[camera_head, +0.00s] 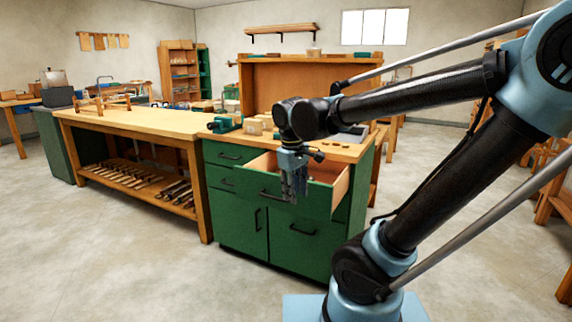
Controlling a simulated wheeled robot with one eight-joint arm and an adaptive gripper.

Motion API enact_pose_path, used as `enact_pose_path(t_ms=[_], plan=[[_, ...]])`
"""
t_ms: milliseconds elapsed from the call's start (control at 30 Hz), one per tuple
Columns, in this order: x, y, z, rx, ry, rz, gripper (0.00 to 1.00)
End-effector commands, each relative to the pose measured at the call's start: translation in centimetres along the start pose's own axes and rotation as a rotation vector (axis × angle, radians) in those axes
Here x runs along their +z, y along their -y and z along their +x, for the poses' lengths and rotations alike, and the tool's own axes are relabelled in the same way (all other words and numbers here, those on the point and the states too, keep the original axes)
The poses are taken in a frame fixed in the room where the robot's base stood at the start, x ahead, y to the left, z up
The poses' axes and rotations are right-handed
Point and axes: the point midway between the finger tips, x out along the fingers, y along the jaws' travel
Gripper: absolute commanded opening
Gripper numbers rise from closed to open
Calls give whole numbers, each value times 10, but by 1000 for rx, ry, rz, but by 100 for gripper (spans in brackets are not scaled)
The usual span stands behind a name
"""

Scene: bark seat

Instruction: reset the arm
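My gripper (293,188) hangs pointing down at the end of my arm, in front of the green cabinet (240,222). It overlaps the open top drawer (318,196) in the picture. I cannot tell whether it touches the drawer's front or handle (268,195). The fingers look close together, but they are small and I cannot tell if they are open or shut. My arm reaches in from the right side of the view, over the drawer.
A long wooden workbench (135,121) with tools on its lower shelf joins the cabinet on the left. A green vise (224,124) and small blocks (254,127) stand on the cabinet top. Bare floor (120,250) lies in front. Wooden furniture (556,196) stands at the right edge.

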Motion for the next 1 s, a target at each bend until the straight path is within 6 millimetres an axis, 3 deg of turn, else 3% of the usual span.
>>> enact_pose_path(t_ms=[300, 600, 800, 1000], plan=[[71, -33, 32, -23, -16, 273, 31], [131, -42, 65, -34, -39, 524, 31], [163, -41, 87, -37, -56, 678, 31], [178, -37, 101, -37, -67, 769, 31]])
